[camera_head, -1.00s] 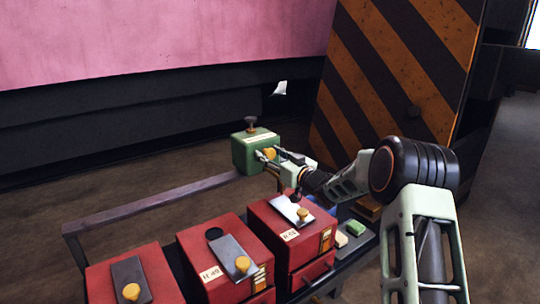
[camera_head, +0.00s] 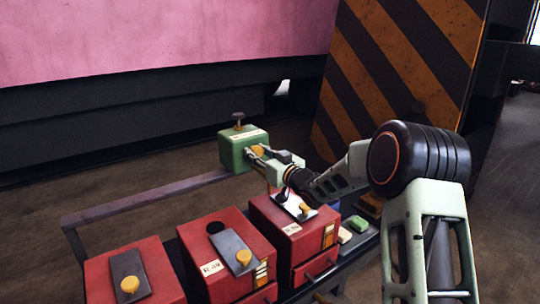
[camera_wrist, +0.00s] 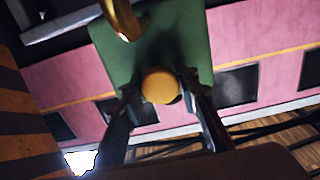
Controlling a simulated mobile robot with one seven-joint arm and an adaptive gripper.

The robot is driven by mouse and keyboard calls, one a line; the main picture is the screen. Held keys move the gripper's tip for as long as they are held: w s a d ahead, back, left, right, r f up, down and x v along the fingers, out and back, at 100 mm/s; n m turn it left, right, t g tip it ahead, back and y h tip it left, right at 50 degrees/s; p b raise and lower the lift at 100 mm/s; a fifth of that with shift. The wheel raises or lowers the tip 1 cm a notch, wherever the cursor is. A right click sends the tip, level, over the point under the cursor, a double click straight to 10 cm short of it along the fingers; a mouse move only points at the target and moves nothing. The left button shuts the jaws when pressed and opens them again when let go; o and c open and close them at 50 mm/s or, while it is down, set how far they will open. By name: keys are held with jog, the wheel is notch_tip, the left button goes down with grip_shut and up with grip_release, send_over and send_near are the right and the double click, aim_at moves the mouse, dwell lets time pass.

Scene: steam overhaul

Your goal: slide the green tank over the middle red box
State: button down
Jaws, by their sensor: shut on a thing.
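The green tank (camera_head: 238,153) is a small box with a dark knob on top and a yellow knob (camera_head: 258,150) on its side. My gripper (camera_head: 258,158) is shut on the yellow knob and holds the tank in the air, behind the row of red boxes. In the wrist view the green tank (camera_wrist: 150,50) fills the upper middle, with the yellow knob (camera_wrist: 160,86) between my fingers. The middle red box (camera_head: 222,268) has a dark round hole on top and a grey plate with a yellow knob. The tank is beyond it, not above it.
A left red box (camera_head: 110,275) and a right red box (camera_head: 290,245) flank the middle one on a dark bench. Small green and pale blocks (camera_head: 357,223) lie at the bench's right. A rail (camera_head: 150,198) runs behind the boxes. A striped panel (camera_head: 385,80) stands behind my arm.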

jog(key=s+a+b, duration=0.9)
jog(key=s+a, duration=0.2)
jog(key=a, duration=0.4)
jog(key=shift+s+a, duration=0.2)
jog(key=shift+s, duration=0.15)
jog(key=c, duration=1.5)
grip_release()
jog(key=v, duration=1.2)
